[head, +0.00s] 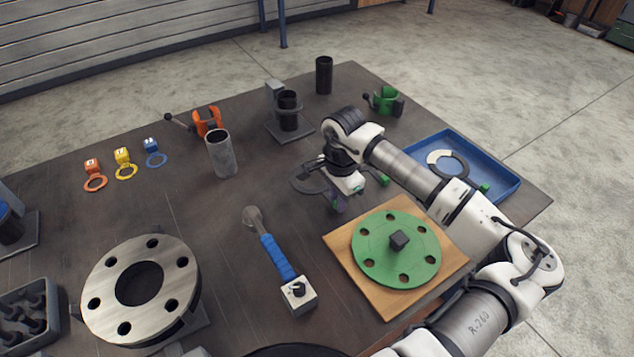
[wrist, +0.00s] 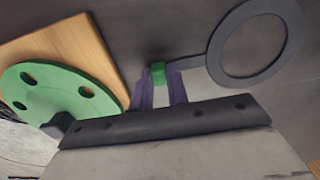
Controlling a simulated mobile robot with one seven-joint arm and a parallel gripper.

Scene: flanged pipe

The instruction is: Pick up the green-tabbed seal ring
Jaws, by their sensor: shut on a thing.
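The green-tabbed seal ring shows in the wrist view as a flat dark grey ring (wrist: 212,60) with a green tab (wrist: 158,72) on its stem. My gripper (wrist: 160,88) has its two purple fingers shut on that green tab, and the ring sticks out to the side. In the head view my gripper (head: 338,203) is over the middle of the table, left of and behind the green flange disc, with the dark ring (head: 303,186) beside it. Part of the ring is hidden by my wrist. How high the ring is above the table is hard to tell.
A green disc (head: 372,262) lies on a wooden board (head: 342,238). A blue tray (head: 448,137) at right holds rings and a green tab. A blue-handled tool (head: 275,256), a grey cylinder (head: 221,155), a metal flange (head: 98,283) and small tagged rings (head: 126,172) stand leftward.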

